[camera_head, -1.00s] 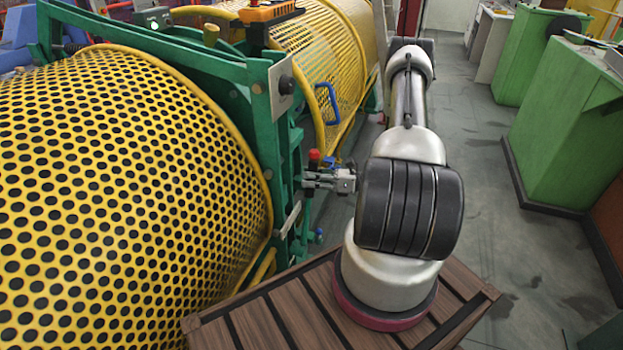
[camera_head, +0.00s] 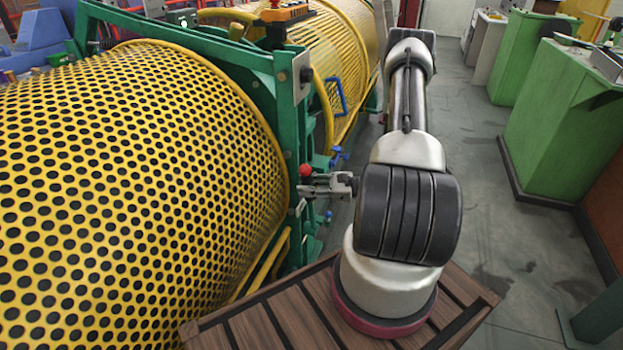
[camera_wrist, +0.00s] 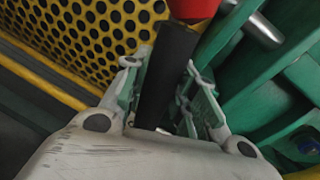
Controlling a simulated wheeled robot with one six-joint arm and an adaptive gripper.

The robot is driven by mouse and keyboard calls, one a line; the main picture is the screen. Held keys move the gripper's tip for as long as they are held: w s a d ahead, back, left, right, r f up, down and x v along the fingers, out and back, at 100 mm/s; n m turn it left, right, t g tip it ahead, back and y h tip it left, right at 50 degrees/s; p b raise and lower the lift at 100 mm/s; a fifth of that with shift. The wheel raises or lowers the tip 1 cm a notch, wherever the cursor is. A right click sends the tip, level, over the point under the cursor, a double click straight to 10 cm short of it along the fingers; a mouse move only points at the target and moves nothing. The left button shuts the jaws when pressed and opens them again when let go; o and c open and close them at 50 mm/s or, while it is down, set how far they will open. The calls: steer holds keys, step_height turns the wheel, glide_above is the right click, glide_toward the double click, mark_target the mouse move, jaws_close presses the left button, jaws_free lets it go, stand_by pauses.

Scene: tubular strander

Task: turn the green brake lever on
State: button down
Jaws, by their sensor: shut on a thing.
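The brake lever shows as a black handle (camera_wrist: 165,75) with a red knob (camera_wrist: 192,8) in the wrist view. The red knob (camera_head: 305,170) also shows in the head view, beside the green frame of the strander. My gripper (camera_head: 313,189) reaches left from my arm to the lever, just below the knob. In the wrist view my gripper (camera_wrist: 165,78) has one finger on each side of the black handle and is shut on it. The lever's lower end and pivot are hidden.
A yellow perforated guard drum (camera_head: 130,190) fills the left. The green frame (camera_head: 300,130) stands close to my gripper. A yellow mesh guard (camera_head: 340,60) with a blue handle (camera_head: 335,96) lies behind. Green cabinets (camera_head: 560,120) stand right, with open grey floor (camera_head: 485,170) between.

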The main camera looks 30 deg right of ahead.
steer(key=shift+s+a+f+n, duration=0.35)
steer(key=shift+s+a, duration=0.2)
steer(key=shift+a, duration=0.15)
steer(key=shift+s+a+f+n, duration=0.25)
steer(key=shift+s+a+n, duration=0.1)
steer(key=shift+s+a, duration=0.25)
steer(key=shift+a, duration=0.1)
steer(key=c, duration=1.1)
jaws_free()
steer(key=shift+c, duration=0.2)
steer(key=v, duration=1.2)
steer(key=shift+r, duration=0.15)
